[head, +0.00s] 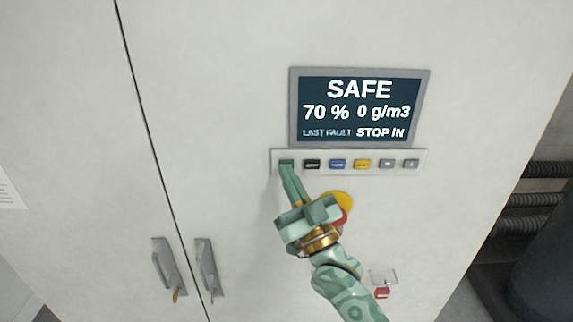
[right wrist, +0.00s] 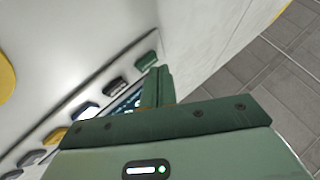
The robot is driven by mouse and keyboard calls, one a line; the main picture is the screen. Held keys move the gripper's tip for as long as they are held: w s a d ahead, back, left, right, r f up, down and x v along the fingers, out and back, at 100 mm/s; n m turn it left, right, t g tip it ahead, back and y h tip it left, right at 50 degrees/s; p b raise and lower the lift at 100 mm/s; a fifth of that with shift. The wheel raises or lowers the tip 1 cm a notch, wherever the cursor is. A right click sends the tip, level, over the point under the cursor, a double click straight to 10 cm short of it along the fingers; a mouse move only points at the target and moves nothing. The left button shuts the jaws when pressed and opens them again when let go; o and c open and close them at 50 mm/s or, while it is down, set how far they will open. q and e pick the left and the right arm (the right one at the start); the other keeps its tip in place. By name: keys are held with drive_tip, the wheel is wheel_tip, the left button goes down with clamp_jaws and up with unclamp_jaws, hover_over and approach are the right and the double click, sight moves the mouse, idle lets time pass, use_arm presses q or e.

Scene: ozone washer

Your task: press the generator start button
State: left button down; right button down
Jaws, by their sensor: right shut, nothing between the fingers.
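The generator start button appears to be the green button (head: 286,162) at the left end of the button row; its label is too small to read. It also shows in the right wrist view as a green button (right wrist: 146,60). My right gripper (head: 287,170) is shut and empty, its fingertips overlapping the lower part of the green button in the head view. In the right wrist view the fingertips (right wrist: 158,74) are right beside the button; I cannot tell whether they touch it or whether it is pressed in. My left gripper is not in view.
A display (head: 360,107) above the row reads SAFE, 70 %, 0 g/m3, STOP IN. Black (head: 312,163), blue (head: 337,163), yellow (head: 362,163) and grey buttons follow to the right. A red and yellow emergency stop (head: 343,202) is partly behind my gripper. Door handles (head: 207,268) stick out lower left.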

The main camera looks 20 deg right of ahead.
drive_tip(key=shift+w+d, duration=0.1)
drive_tip(key=shift+w, duration=0.25)
idle(0.5)
drive_tip(key=shift+s, duration=0.1)
drive_tip(key=shift+s+a+p, duration=0.25)
drive_tip(key=shift+s+p, duration=0.1)
drive_tip(key=shift+s, duration=0.3)
drive_tip(key=s+p, duration=0.1)
drive_tip(key=s, duration=0.1)
drive_tip(key=s+a, duration=0.1)
drive_tip(key=s, duration=0.1)
drive_tip(key=shift+s+a+p, duration=0.2)
drive_tip(key=shift+s+p, duration=0.15)
drive_tip(key=shift+s, duration=0.05)
drive_tip(key=shift+f, duration=0.1)
idle(0.5)
